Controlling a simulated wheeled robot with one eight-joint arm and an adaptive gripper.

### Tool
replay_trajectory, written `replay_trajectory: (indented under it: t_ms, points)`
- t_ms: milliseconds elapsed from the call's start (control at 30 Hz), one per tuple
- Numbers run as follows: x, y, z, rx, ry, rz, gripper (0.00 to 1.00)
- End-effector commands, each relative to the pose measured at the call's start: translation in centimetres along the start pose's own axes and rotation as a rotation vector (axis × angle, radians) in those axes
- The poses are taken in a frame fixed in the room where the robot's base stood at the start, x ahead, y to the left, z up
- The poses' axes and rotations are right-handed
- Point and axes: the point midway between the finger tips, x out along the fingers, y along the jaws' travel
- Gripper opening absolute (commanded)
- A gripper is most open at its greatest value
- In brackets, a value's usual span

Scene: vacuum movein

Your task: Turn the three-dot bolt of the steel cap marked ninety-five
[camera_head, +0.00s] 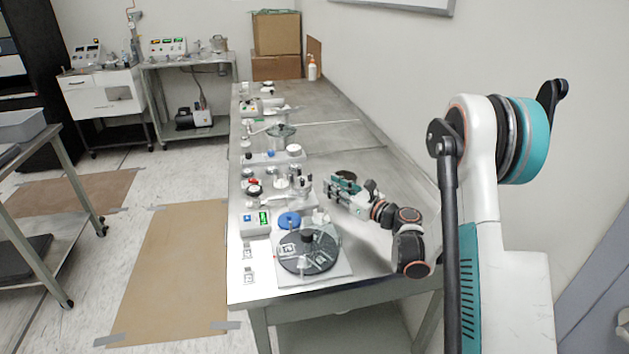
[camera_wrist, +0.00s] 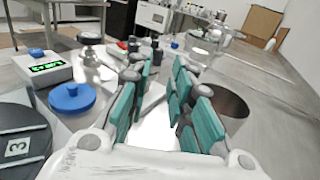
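My gripper (camera_head: 345,192) is above the steel table (camera_head: 370,150), right of the small equipment. In the wrist view its teal-padded fingers (camera_wrist: 163,68) stand apart with nothing between them. Several small metal parts (camera_wrist: 130,75) with dark knobs sit just beyond and left of the fingers. I cannot read a ninety-five or make out a three-dot bolt in either view, so I cannot tell which part is the steel cap.
A black round plate (camera_head: 308,262) with number tags lies at the table's front, with a blue knob (camera_head: 289,219) and a green-display box (camera_head: 256,223) behind it. Glassware and a low stand (camera_head: 275,157) fill the left side farther back. The table's right side is mostly clear.

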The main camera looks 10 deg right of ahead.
Motion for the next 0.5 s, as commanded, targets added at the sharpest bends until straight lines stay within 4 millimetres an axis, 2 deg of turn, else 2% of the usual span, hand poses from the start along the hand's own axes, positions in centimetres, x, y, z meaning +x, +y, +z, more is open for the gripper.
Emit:
replay_trajectory:
  t_ms: [33,200,333,500]
  points:
    - [1.2,0.1,-0.2,0.0,0.0,0.003,0.2]
    - [4.4,0.1,-0.2,-0.001,0.0,0.003,0.2]
    - [6.4,0.1,-0.2,-0.001,0.0,0.003,0.2]
    - [7.8,0.0,-0.1,-0.002,0.0,0.001,0.2]
